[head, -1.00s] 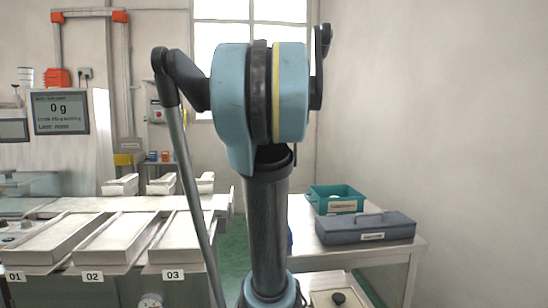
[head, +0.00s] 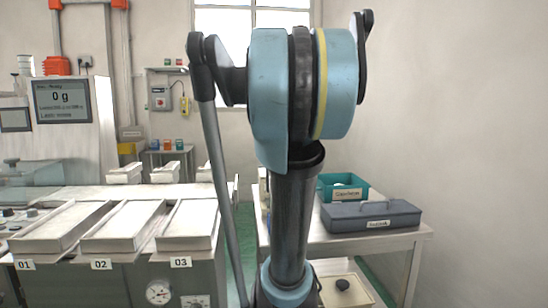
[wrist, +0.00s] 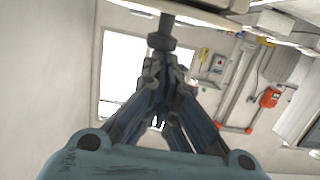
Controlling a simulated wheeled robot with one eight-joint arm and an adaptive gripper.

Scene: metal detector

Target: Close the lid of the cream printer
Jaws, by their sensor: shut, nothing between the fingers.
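I cannot make out a cream printer or its lid for certain in either view. My gripper (wrist: 161,66) shows in the wrist view with its fingers drawn together and nothing between them. It is in free air, with the bright window and the wall behind it. In the head view my arm stands upright in the middle and hides what is behind it; the gripper itself does not show there.
On the right, a metal table (head: 395,240) carries a grey case (head: 370,216) and a teal bin (head: 341,188). Left is a machine with numbered trays (head: 122,226) and a screen (head: 61,99).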

